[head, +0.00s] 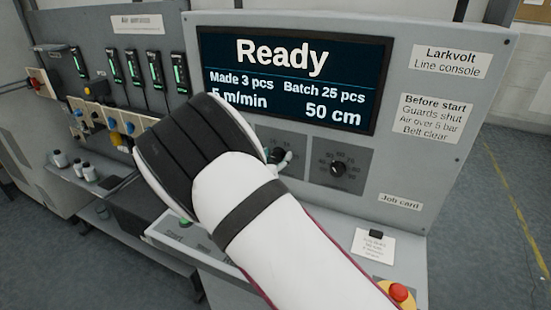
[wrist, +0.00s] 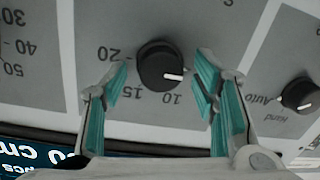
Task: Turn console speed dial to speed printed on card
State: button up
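The speed dial (wrist: 160,66) is a round black knob with a white pointer, on a grey scale plate with 10, 15 and 20 readable, seen upside down in the wrist view. My gripper (wrist: 163,90) is open, with a teal-padded finger on each side of the knob and gaps to both.
The screen (head: 292,80) reads Ready, 50 cm and "5 m/min", its left end possibly covered by my arm. A second dial (head: 339,168) sits right of the speed dial. A Hand/Auto switch (wrist: 300,95) is close to one finger. A red stop button (head: 398,292) is at front right.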

jog(key=shift+s, duration=0.15)
jog(key=v, duration=1.1)
jog(key=shift+s, duration=0.4)
jog(key=shift+a+r, duration=0.1)
